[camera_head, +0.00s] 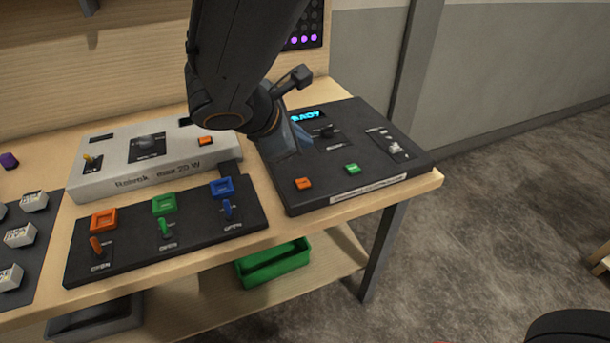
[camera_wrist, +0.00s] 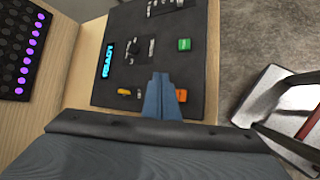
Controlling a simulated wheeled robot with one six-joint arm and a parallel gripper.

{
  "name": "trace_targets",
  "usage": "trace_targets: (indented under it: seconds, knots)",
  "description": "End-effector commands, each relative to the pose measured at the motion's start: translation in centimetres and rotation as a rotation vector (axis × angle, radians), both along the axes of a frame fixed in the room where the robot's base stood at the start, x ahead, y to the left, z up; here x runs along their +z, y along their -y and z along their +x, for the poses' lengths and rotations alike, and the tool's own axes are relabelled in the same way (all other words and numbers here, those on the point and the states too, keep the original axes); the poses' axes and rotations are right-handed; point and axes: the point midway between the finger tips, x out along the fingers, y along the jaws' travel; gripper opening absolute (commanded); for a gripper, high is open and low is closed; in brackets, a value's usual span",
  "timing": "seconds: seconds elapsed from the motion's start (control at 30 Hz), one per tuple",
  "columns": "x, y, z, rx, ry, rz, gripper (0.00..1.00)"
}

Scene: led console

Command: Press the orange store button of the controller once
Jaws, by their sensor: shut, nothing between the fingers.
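The controller (camera_head: 345,185) is a dark sloped box at the right end of the bench, with a lit cyan display reading READY (camera_wrist: 107,60). Its orange button (camera_head: 303,184) is near the front left corner, and a green button (camera_head: 352,168) is to the right of it. In the wrist view the orange button (camera_wrist: 181,96) shows just right of my fingers, partly hidden by them. My gripper (camera_head: 304,146) is shut and empty over the left part of the controller. I cannot tell how high its blue-grey fingertips (camera_wrist: 161,78) are above the panel.
A grey box (camera_head: 150,177) with its own orange button is left of the controller. In front of it lies a dark panel (camera_head: 165,245) with orange, green and blue buttons and levers. A green bin (camera_head: 272,265) is on the shelf below.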

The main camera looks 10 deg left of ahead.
Motion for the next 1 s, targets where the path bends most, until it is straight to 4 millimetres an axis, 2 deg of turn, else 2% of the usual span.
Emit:
trace_targets:
  seconds: [0.1,0.57,0.77,1.0]
  knots:
    - [0.3,-0.7,0.0,0.025,0.011,-0.010,0.00]
    - [-0.3,-0.6,0.0,0.021,0.009,-0.009,0.00]
    - [-2.0,-0.6,0.0,0.022,0.008,-0.010,0.00]
    - [-5.2,-0.6,0.1,0.021,0.007,-0.010,0.00]
